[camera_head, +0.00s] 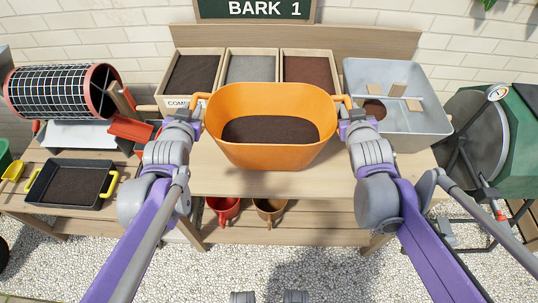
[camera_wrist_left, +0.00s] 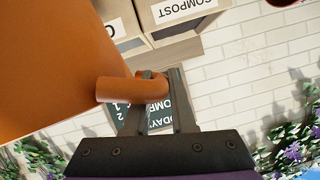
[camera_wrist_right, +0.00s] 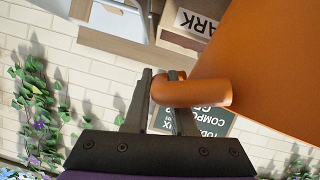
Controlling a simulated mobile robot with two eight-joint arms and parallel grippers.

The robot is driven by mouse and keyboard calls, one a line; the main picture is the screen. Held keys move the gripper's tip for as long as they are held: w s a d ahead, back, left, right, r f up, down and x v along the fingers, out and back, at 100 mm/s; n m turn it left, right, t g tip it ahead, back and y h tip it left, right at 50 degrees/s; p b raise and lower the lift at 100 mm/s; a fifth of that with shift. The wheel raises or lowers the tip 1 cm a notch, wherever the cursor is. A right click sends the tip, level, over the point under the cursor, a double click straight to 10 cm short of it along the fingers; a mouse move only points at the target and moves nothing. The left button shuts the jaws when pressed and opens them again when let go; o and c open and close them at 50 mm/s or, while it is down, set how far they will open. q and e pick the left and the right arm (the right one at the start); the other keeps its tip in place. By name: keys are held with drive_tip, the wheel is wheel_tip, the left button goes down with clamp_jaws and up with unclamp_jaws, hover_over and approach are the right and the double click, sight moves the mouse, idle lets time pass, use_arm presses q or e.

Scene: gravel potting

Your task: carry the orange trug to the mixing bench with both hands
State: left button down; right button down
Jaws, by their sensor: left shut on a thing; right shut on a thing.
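The orange trug (camera_head: 270,155), with dark soil in it, is upright in the middle of the head view. It is over the pale wooden bench top (camera_head: 225,182); I cannot tell whether its base touches the wood. My left gripper (camera_head: 194,112) is shut on the trug's left handle, and the left wrist view shows the orange handle (camera_wrist_left: 125,89) between the fingers. My right gripper (camera_head: 347,114) is shut on the right handle, also seen in the right wrist view (camera_wrist_right: 200,93). The trug hides part of the bench top.
Wooden bins (camera_head: 250,67) of compost, grey grit and bark stand behind the trug. A grey tub (camera_head: 415,125) is at the right. A mesh drum (camera_head: 60,92) and a black tray (camera_head: 75,165) are at the left. Red and brown pots (camera_head: 222,208) sit on the lower shelf.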

use_arm(q)
drive_tip(key=shift+w+a, duration=0.1)
drive_tip(key=shift+w, duration=0.15)
use_arm(e)
drive_tip(key=shift+w, duration=0.1)
use_arm(q)
drive_tip(key=shift+f, duration=0.2)
use_arm(e)
drive_tip(key=shift+f, duration=0.25)
